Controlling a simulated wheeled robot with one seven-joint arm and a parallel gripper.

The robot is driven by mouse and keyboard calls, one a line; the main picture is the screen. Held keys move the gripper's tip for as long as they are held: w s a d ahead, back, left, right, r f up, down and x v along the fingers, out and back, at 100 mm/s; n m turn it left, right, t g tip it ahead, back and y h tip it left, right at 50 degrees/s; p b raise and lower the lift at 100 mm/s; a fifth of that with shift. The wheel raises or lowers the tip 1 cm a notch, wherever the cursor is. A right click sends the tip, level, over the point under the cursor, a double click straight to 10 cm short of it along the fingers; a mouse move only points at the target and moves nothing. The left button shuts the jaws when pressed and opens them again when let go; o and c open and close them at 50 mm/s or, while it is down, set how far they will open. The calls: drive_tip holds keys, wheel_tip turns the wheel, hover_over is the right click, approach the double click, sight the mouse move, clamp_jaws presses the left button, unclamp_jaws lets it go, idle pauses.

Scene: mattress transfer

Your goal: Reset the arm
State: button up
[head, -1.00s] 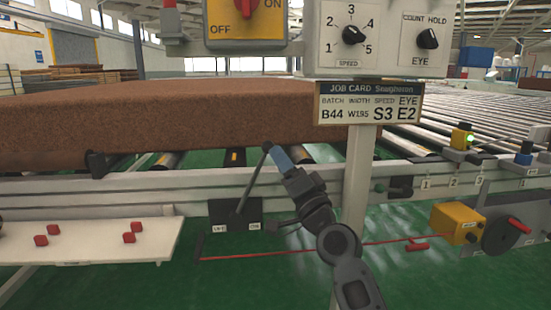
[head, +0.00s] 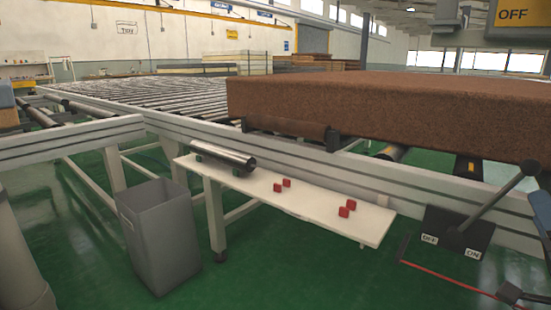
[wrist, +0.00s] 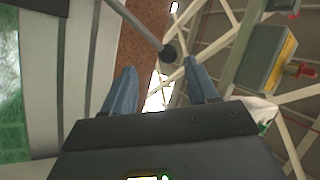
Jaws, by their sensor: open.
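My gripper (wrist: 161,85) shows in the wrist view with two blue fingers apart and nothing clamped between them. The round dark knob of a lever (wrist: 169,52) appears between the fingertips; I cannot tell whether they touch it. In the head view only part of my gripper (head: 541,207) shows at the right edge, close to the lever (head: 497,200). The lever leans right, toward the ON label on its black base plate (head: 455,232). The rest of my arm is mostly out of that view.
A brown mattress block (head: 400,107) lies on the roller conveyor (head: 180,100). A white shelf (head: 375,222) holds red blocks and a metal roller (head: 222,153). A grey bin (head: 160,240) stands on open green floor. A yellow-faced box (wrist: 285,55) is at upper right in the wrist view.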

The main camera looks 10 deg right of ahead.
drive_tip(key=s+a+f+n+g+y, duration=0.2)
drive_tip(key=s+a+f+n+y, duration=0.45)
drive_tip(key=a+f, duration=0.85)
drive_tip(key=s+a+f+n+g+y, duration=0.1)
drive_tip(key=s+a+n+g+y, duration=0.1)
drive_tip(key=s+a+n, duration=0.65)
drive_tip(key=s+a+f+n+g+y, duration=0.1)
drive_tip(key=s+a+n+y, duration=0.15)
drive_tip(key=s+a, duration=0.7)
drive_tip(key=s+d+r+p, duration=0.1)
drive_tip(key=d+r+p, duration=0.1)
drive_tip(key=r+p, duration=1.2)
drive_tip(key=s+d+r+p, duration=0.1)
drive_tip(key=s+r+p, duration=0.1)
drive_tip(key=r+p, duration=1.2)
drive_tip(key=shift+s+d+m, duration=0.15)
drive_tip(key=shift+d+m, duration=0.2)
drive_tip(key=shift+m, duration=0.1)
drive_tip(key=shift+c, duration=0.4)
